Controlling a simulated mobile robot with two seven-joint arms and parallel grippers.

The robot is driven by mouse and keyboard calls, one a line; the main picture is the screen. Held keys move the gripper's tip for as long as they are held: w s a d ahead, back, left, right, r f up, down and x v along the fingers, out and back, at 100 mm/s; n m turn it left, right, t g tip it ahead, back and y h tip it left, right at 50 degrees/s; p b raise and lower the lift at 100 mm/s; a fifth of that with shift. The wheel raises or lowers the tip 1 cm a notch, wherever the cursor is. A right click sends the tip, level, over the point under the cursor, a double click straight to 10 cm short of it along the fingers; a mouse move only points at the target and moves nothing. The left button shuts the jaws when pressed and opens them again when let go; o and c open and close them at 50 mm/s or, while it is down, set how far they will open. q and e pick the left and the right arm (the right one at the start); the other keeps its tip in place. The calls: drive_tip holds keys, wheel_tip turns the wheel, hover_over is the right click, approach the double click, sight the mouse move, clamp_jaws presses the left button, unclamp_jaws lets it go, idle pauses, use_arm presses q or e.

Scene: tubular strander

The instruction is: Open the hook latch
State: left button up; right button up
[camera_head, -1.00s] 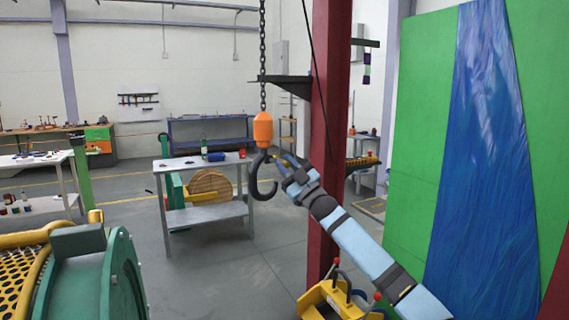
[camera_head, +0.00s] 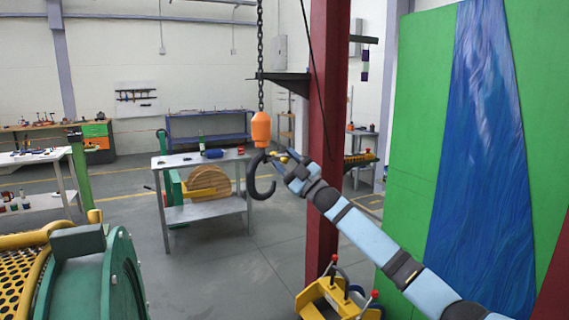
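A dark crane hook (camera_head: 262,188) hangs below an orange hook block (camera_head: 261,130) on a chain, near the middle of the head view. A small yellowish piece, which may be the hook latch (camera_head: 280,157), shows just right of the hook's upper shank. My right gripper (camera_head: 283,161) reaches in from the lower right to the right side of the hook. Its fingertips look apart, one on each side of the yellowish piece. I cannot tell whether they touch it. My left gripper is out of view.
A red column (camera_head: 325,150) stands right behind my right arm. A yellow frame with red-knobbed levers (camera_head: 338,297) sits at its foot. A grey table (camera_head: 205,212) stands behind the hook. A green and yellow machine (camera_head: 85,275) fills the lower left. Open floor lies between.

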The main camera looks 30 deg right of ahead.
drive_tip(key=shift+a+f, duration=0.15)
drive_tip(key=shift+f, duration=0.05)
idle(0.3)
drive_tip(key=shift+s+f, duration=0.3)
drive_tip(key=shift+f, duration=0.1)
drive_tip(key=b+v, duration=0.2)
drive_tip(key=v, duration=1.1)
drive_tip(key=shift+r+b, duration=0.2)
drive_tip(key=shift+b, duration=0.15)
